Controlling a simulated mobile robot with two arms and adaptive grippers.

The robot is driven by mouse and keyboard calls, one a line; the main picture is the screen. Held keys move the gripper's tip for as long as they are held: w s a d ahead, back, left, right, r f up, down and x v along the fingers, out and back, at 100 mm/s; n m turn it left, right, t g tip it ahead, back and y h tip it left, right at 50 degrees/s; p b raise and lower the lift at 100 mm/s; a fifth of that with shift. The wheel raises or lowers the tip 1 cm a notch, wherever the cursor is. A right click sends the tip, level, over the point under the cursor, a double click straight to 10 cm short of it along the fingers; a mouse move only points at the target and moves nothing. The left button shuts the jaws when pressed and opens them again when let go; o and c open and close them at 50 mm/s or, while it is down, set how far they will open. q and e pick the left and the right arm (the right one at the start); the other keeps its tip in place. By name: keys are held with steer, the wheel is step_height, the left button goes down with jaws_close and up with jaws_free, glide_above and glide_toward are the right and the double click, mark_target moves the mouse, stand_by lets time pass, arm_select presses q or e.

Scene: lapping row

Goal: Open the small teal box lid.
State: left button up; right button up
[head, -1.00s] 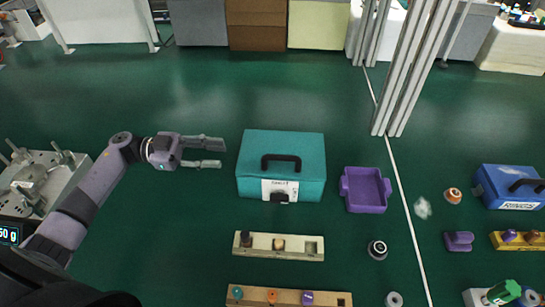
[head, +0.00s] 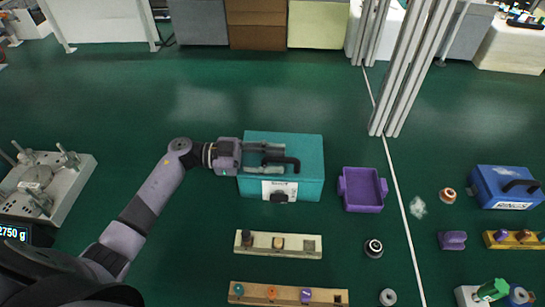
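The teal box (head: 312,180) stands on the green surface with its lid (head: 306,143) shut. A black handle (head: 294,163) is on the lid. A dark latch and a white label (head: 268,188) are on the front. My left gripper (head: 273,158) reaches in from the left over the lid. Its two fingers are apart, one beyond the handle and one near its left end, hiding part of it. I cannot tell whether they touch the handle. My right gripper is not in view.
A purple tray (head: 362,205) stands right of the box. Wooden strips with small parts (head: 305,254) lie in front. A blue box (head: 492,180) is at the far right. Metal posts (head: 402,90) rise behind the tray. A grey fixture (head: 65,185) is at the left.

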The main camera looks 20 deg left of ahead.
arm_select(q)
steer(key=shift+c, duration=0.4)
jaws_close()
stand_by(0.4)
